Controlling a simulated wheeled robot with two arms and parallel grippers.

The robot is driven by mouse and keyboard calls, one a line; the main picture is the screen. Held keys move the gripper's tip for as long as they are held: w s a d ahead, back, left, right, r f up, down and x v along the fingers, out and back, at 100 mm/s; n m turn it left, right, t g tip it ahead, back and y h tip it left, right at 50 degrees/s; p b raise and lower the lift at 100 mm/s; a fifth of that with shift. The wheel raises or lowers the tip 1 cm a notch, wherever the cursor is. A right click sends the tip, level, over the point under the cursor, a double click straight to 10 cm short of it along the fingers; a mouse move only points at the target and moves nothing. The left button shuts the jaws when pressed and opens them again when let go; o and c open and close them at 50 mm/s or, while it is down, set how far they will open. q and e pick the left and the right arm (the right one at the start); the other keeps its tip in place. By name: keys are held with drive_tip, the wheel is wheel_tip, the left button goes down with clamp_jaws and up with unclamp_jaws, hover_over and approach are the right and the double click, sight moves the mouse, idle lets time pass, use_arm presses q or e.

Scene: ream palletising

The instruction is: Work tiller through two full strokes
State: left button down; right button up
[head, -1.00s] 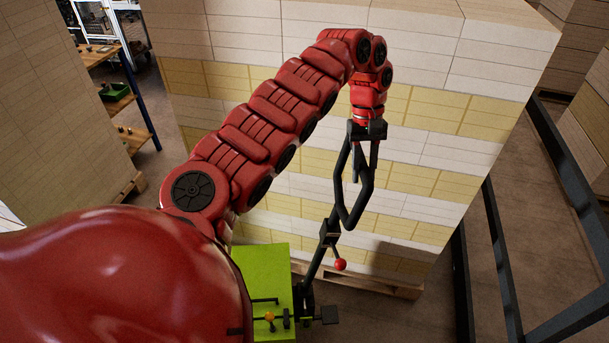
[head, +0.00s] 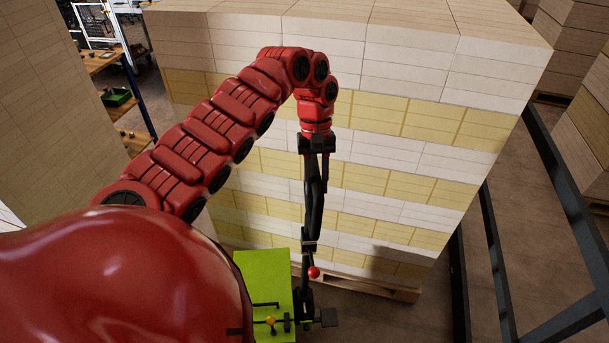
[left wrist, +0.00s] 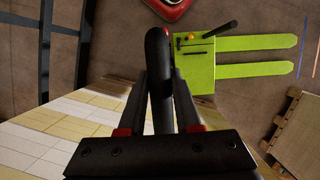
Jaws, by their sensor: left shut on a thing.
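The lime green pallet truck (head: 262,275) stands low in the middle of the head view. Its black tiller (head: 306,262) rises from the truck's right side, with a red knob (head: 313,272) low on it. The tiller's loop handle shows nearly edge-on. My left gripper (head: 316,158) is shut on the top of this handle from above. In the left wrist view the black handle (left wrist: 158,60) runs between the fingers of my left gripper (left wrist: 160,110). The truck's body (left wrist: 195,68) and two green forks (left wrist: 255,43) show there too. My right gripper is not in view.
A tall stack of white and yellow reams (head: 400,125) on a wooden pallet (head: 390,288) stands close behind the tiller. Dark rails (head: 500,265) run along the right. Another stack (head: 40,110) and a workbench (head: 118,97) stand at the left.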

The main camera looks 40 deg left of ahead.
use_arm(q)
drive_tip(key=shift+s+a+r, duration=0.1)
drive_tip(key=shift+s+a, duration=0.05)
drive_tip(key=shift+a, duration=0.1)
drive_tip(key=shift+w+d, duration=0.2)
drive_tip(key=shift+d, duration=0.05)
drive_tip(key=w+d+f, duration=0.1)
drive_tip(key=w+d, duration=0.8)
drive_tip(key=shift+w+d+f, duration=0.15)
drive_tip(key=shift+d+f, duration=0.1)
drive_tip(key=shift+f, duration=0.1)
